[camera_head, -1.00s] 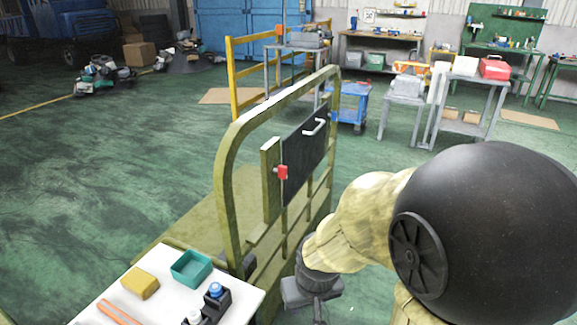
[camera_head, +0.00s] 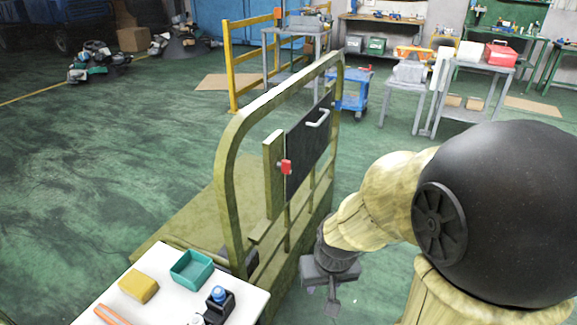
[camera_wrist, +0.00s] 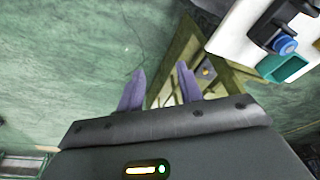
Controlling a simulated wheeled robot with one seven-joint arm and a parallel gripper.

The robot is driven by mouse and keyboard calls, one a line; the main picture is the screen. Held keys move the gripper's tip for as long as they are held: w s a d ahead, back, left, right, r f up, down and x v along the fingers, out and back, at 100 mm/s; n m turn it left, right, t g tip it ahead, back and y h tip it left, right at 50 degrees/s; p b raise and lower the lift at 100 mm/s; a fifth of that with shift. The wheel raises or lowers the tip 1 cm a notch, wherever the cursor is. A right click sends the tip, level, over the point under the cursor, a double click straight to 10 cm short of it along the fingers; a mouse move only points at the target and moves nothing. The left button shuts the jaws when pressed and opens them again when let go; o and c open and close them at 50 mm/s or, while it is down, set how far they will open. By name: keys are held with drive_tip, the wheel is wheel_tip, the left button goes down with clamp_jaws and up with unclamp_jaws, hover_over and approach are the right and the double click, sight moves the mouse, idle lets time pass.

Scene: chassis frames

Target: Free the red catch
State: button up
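The red catch (camera_head: 286,167) sits at the left edge of a dark panel (camera_head: 308,150) with a white handle (camera_head: 318,118). The panel is mounted on an olive frame (camera_head: 233,130), next to an upright olive post (camera_head: 273,175). My gripper (camera_head: 331,300) is in front of the frame, lower than the catch and to its right, apart from it. In the wrist view my gripper's two fingers (camera_wrist: 160,88) stand apart with nothing between them. The catch cannot be made out in the wrist view.
A white table (camera_head: 170,300) at the lower left holds a yellow block (camera_head: 138,286), a teal tray (camera_head: 192,269) and a dark holder with a blue-topped item (camera_head: 218,295). A blue cart (camera_head: 352,92) and a yellow rail (camera_head: 233,75) stand behind. Green floor is open to the left.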

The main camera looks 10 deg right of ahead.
drive_tip(key=w+a+f+m+g+y+p, duration=0.1)
drive_tip(key=w+m+y, duration=0.2)
drive_tip(key=w+m, duration=0.25)
drive_tip(key=w+f+m+g+y+p, duration=0.1)
drive_tip(key=w+f+m+y+p, duration=0.1)
drive_tip(key=w+m, duration=0.3)
drive_tip(key=m+t+y+p, duration=0.3)
drive_tip(key=m+t+y, duration=0.65)
drive_tip(key=m, duration=0.45)
approach(290, 167)
drive_tip(key=v, duration=0.6)
drive_tip(key=shift+s+f+t, duration=0.15)
drive_tip(key=shift+f+t, duration=0.1)
drive_tip(key=shift+t, duration=0.1)
drive_tip(key=p+x, duration=0.1)
drive_tip(key=x, duration=1.6)
drive_tip(key=shift+a+f, duration=0.15)
